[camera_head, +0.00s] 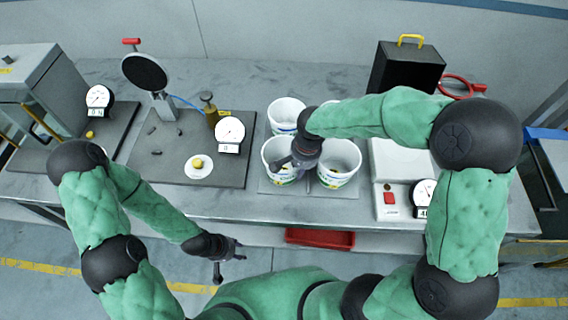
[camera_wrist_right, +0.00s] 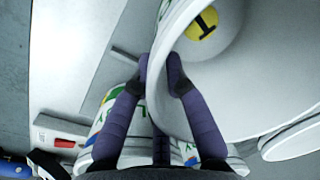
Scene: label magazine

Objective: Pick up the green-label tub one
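Several white tubs with coloured labels stand together on the bench. The front left tub (camera_head: 272,150) is below my right gripper (camera_head: 287,163), and the front right tub (camera_head: 345,160) is beside it. Label patches of green, yellow and blue show low on both; I cannot tell which is the green-label one. In the right wrist view my right gripper (camera_wrist_right: 160,72) straddles a tub's rim (camera_wrist_right: 172,112), one finger inside and one outside. Whether it presses on the wall is unclear. A yellow disc (camera_wrist_right: 202,24) lies inside that tub. My left gripper (camera_head: 230,259) is open and empty, low before the bench.
Another tub (camera_head: 286,115) stands behind. A dark mat (camera_head: 180,150) at left carries a dial gauge (camera_head: 229,134) and a white disc (camera_head: 198,166). A white scale (camera_head: 397,160) is on the right, a black case (camera_head: 405,68) behind. A red tray (camera_head: 320,238) sits below the front edge.

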